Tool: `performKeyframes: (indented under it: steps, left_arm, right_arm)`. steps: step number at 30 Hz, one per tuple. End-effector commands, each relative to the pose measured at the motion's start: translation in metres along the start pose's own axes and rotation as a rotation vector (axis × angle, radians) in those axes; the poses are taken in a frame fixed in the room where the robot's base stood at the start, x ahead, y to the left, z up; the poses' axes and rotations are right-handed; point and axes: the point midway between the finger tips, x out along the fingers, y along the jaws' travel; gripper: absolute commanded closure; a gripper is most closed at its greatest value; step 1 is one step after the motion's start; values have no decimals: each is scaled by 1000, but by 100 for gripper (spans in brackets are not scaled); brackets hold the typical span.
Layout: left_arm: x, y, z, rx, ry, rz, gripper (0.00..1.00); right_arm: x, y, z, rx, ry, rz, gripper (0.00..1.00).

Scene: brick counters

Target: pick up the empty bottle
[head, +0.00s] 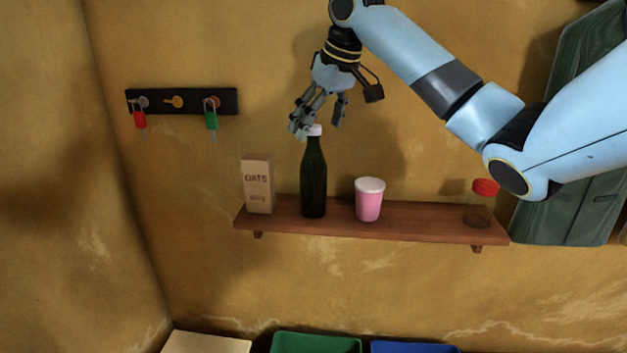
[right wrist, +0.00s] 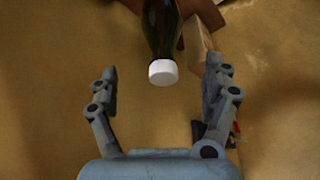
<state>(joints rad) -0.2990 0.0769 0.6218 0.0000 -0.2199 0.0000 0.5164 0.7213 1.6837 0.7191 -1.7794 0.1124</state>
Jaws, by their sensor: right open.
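A dark green bottle (head: 313,178) with a white cap stands upright on a wooden wall shelf (head: 420,220). I cannot tell from the dark glass whether it is empty. My right gripper (head: 318,122) is above the bottle, its fingers pointing down near the cap. In the right wrist view, the fingers of the right gripper (right wrist: 158,85) are spread apart, with the bottle's white cap (right wrist: 163,72) between and just beyond them. The fingers do not appear to touch the bottle. My left gripper is not in view.
On the shelf, an oats box (head: 258,184) stands left of the bottle, a pink cup (head: 369,201) right of it, and a red-lidded jar (head: 479,207) at the right end. A key rack (head: 190,101) hangs on the wall. Green (head: 315,344) and blue (head: 413,347) bins are below.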

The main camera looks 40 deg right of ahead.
Motion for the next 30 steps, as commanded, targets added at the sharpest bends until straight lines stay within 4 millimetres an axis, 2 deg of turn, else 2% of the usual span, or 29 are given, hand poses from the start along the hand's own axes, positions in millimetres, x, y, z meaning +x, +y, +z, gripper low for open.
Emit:
performKeyframes:
  steps: [3,8,16,19,25,26,30]
  left_arm:
    - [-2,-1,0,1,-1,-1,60]
    - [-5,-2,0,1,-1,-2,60]
    - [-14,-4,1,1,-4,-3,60]
    - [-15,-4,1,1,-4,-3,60]
    - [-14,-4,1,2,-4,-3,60]
    - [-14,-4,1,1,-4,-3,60]
    - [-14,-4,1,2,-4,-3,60]
  right_arm:
    - [16,-1,0,1,1,-1,17]
    - [29,-2,0,0,0,-1,17]
    - [69,-4,2,0,0,-1,17]
    - [76,-4,2,0,1,1,17]
    - [77,-4,2,-2,2,2,17]
    - [77,-4,2,-2,2,2,19]
    - [77,-4,2,-1,2,2,37]
